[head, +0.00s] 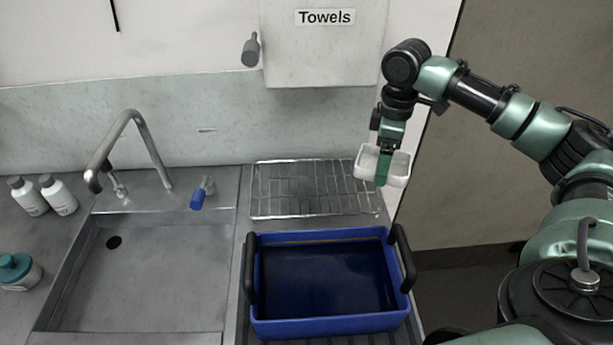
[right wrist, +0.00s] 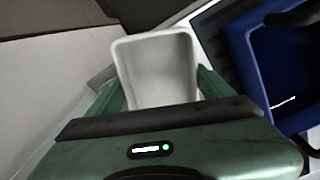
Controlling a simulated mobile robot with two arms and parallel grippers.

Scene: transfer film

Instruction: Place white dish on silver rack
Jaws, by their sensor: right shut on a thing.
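My right gripper (head: 384,165) is shut on a white rectangular dish (head: 399,170), with a finger over its near side. The dish is held at the right end of the silver wire rack (head: 300,190), which lies on the counter behind the blue tub. I cannot tell whether the dish touches the rack or hangs above it. In the right wrist view the dish (right wrist: 158,70) sits between the green fingers, its empty inside facing the camera. My left gripper is not in view.
A blue tub (head: 325,325) with black handles and dark liquid stands in front of the rack. A sink (head: 150,290) with a tap is to the left. White bottles (head: 58,195) stand at far left. A towel box (head: 325,50) hangs above. Most of the rack is clear.

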